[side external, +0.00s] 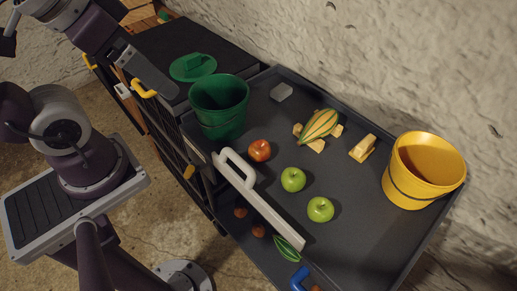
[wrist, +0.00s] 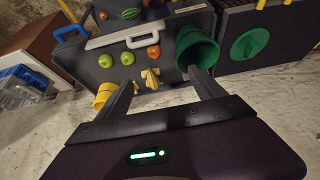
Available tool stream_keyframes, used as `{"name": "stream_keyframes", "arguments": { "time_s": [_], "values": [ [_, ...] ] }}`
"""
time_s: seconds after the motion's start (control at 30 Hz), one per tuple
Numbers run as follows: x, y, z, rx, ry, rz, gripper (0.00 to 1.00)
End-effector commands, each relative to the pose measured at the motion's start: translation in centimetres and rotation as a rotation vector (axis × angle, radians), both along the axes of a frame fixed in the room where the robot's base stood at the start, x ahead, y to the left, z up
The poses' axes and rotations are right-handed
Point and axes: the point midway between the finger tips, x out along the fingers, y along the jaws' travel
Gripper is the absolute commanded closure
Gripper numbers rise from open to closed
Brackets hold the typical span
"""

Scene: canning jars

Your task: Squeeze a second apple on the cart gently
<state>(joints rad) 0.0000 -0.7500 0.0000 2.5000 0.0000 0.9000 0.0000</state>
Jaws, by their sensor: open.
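Three apples sit on the dark grey top of the cart (side external: 355,245): one red apple (side external: 260,151), one green apple (side external: 293,179) and another green apple (side external: 320,209). In the wrist view, the red apple (wrist: 153,52) and both green apples (wrist: 128,58) (wrist: 106,61) lie in a row beyond my fingers. My gripper (wrist: 162,78) is open, with nothing between its fingers, and apart from the apples. Its fingertips cannot be made out clearly in the side view.
A green bucket (side external: 219,105) and a yellow bucket (side external: 425,168) stand at opposite ends. A white handle (side external: 255,200) runs along the front edge. A green lid (side external: 193,67) lies left.

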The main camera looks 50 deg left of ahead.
Motion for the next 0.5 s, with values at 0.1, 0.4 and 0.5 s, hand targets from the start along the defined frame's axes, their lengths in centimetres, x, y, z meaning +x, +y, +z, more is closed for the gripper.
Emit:
{"name": "stream_keyframes", "arguments": {
  "time_s": [0.1,0.4,0.5],
  "values": [
    [0.0,0.0,0.0,0.0,0.0,0.0,0.21],
    [1.5,0.0,-0.1,0.031,0.032,-0.054,0.2],
    [5.2,-0.1,-1.1,0.105,0.108,-0.198,0.2]
  ]
}}
